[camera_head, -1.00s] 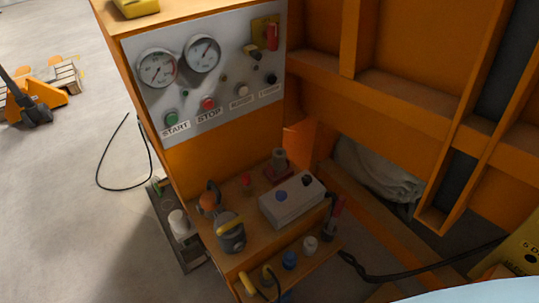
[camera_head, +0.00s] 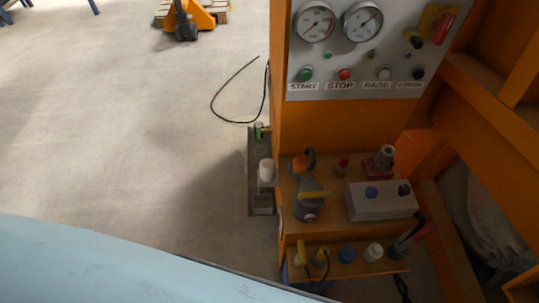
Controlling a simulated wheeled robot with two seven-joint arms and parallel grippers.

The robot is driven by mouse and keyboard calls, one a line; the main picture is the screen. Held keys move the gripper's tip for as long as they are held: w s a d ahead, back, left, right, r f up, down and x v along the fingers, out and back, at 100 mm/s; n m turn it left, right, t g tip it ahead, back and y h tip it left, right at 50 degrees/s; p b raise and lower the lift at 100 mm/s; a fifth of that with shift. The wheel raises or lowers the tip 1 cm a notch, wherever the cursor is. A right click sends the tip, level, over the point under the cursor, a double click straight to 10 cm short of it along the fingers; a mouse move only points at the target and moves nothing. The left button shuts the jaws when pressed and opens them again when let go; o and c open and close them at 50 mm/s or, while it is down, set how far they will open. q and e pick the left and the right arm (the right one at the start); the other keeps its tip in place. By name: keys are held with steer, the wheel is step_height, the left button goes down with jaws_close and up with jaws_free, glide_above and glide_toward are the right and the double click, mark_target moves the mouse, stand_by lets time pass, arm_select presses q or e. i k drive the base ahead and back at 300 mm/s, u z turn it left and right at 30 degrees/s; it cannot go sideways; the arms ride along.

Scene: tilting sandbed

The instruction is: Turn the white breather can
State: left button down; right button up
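The white breather can (camera_head: 266,173) is a small white cylinder. It stands upright on a narrow grey tray (camera_head: 262,203) at the left side of the orange cabinet, close to the floor. A small green-topped fitting (camera_head: 259,131) sits at the far end of the same tray. Neither of my grippers shows in the head view, so I cannot see where they are relative to the can.
The orange cabinet carries a panel (camera_head: 360,70) with gauges and buttons. Its shelf holds a grey box (camera_head: 381,201), an orange-and-grey valve (camera_head: 309,200) and several caps. A black cable (camera_head: 222,118) lies on the floor. A pale blue surface (camera_head: 90,265) fills the lower left. Open floor lies left.

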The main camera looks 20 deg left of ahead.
mark_target(267, 166)
steer(key=k, duration=1.3)
steer(key=u, duration=1.05)
steer(key=i, duration=2)
steer(key=z, duration=0.55)
